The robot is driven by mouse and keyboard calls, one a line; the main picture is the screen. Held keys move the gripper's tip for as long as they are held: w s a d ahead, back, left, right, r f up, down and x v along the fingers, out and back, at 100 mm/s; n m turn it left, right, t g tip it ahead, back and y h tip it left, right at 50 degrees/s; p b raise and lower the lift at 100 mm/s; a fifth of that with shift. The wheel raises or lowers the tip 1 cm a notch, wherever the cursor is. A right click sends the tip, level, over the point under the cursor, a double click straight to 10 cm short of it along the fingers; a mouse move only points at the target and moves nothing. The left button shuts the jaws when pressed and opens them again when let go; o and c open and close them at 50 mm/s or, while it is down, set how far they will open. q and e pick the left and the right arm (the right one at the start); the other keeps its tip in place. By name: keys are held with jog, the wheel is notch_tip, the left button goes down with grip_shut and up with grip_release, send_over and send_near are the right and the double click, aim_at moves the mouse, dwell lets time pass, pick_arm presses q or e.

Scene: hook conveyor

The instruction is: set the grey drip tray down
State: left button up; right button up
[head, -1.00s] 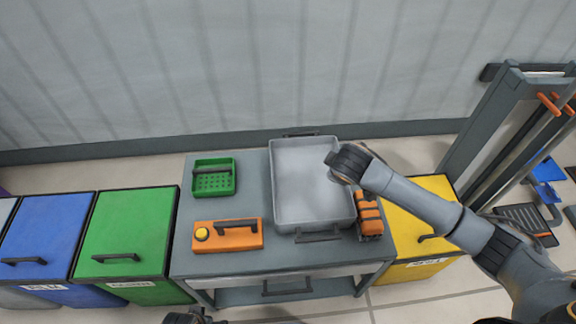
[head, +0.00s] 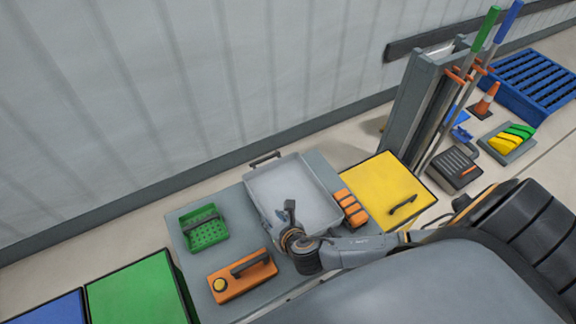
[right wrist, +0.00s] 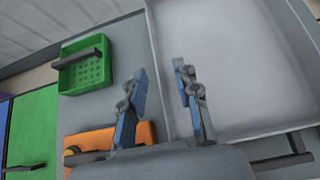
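The grey drip tray (head: 305,185) sits on the grey table, empty, with a dark handle at its far end. It also fills the right side of the right wrist view (right wrist: 235,70). My right gripper (head: 289,210) is over the tray's near left part in the head view and hides some of it. In the right wrist view, its two fingers (right wrist: 160,72) are apart with nothing gripped between them. The tray's left edge shows behind the gap; I cannot tell the height of the fingers above it. My left gripper is out of view.
On the table (head: 240,200) are a green basket (head: 205,235), an orange box with a handle (head: 243,277), and orange blocks (head: 351,207) right of the tray. A yellow bin (head: 385,185) stands to the right, a green bin (head: 135,290) to the left. A tool rack (head: 410,110) stands further right.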

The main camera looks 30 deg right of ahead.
aim_at(260, 209)
jog(key=x, duration=0.4)
jog(key=shift+w+a+f+b, duration=0.1)
jog(key=shift+w+f+b, duration=0.05)
jog(key=shift+b, duration=0.15)
jog(key=x, duration=0.3)
jog(key=b+x, duration=0.1)
jog(key=shift+a+f, duration=0.3)
jog(key=shift+a, duration=0.05)
jog(key=shift+w+f, duration=0.2)
jog(key=shift+w, duration=0.15)
grip_shut()
jog(key=shift+r, duration=0.15)
